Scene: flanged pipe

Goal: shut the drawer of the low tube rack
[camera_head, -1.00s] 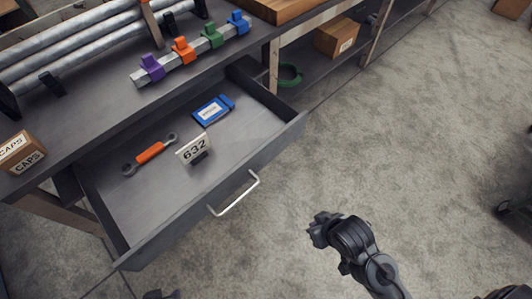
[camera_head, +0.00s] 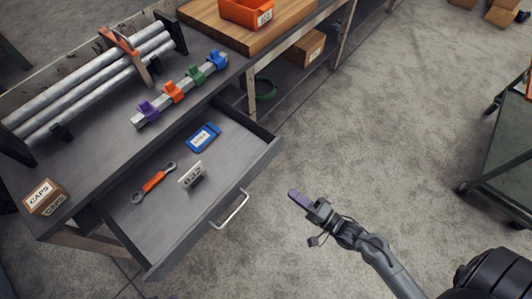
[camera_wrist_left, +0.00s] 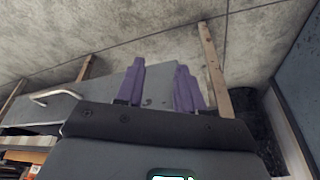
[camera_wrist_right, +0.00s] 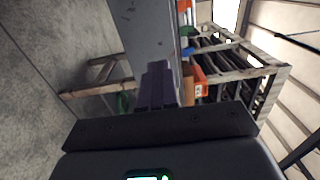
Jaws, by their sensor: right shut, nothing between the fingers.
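The grey drawer (camera_head: 222,145) of the low tube rack stands pulled out, with its bar handle (camera_head: 231,210) on the front panel. My left gripper (camera_wrist_left: 160,88) is open and empty, fingers apart; the handle (camera_wrist_left: 52,97) shows at left in that view. It is out of the head view.
Pipes (camera_head: 95,85) lie in the rack on the bench top, beside a bar with several coloured clips (camera_head: 172,92). A caps box (camera_head: 43,197) sits at the left. A green cart (camera_head: 505,150) stands at the right. Floor in front of the drawer is clear.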

